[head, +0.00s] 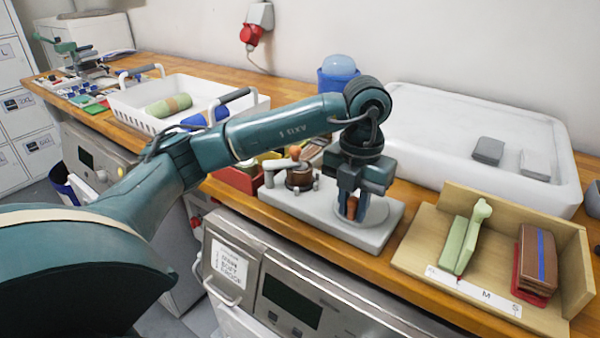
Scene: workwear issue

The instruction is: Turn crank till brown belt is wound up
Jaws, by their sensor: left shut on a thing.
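A grey winder base (375,237) stands on the wooden counter at the middle. A brown belt roll (299,178) sits on its left part, among small grey pegs. How much belt is loose cannot be told. On its right part is a round grey disc (376,212). My left gripper (352,207) comes down over this disc, pointing downward, and is shut on a brown upright handle (352,206), which seems to be the crank's grip. The fingers and wrist hide much of the crank. My right gripper is not in view.
A wooden tray (437,235) with a green item and a brown folded belt (537,255) stands at right. A white basin (450,125) is behind. A white basket (130,112) with rolls and a red bin (232,178) are left. My left arm crosses above the counter.

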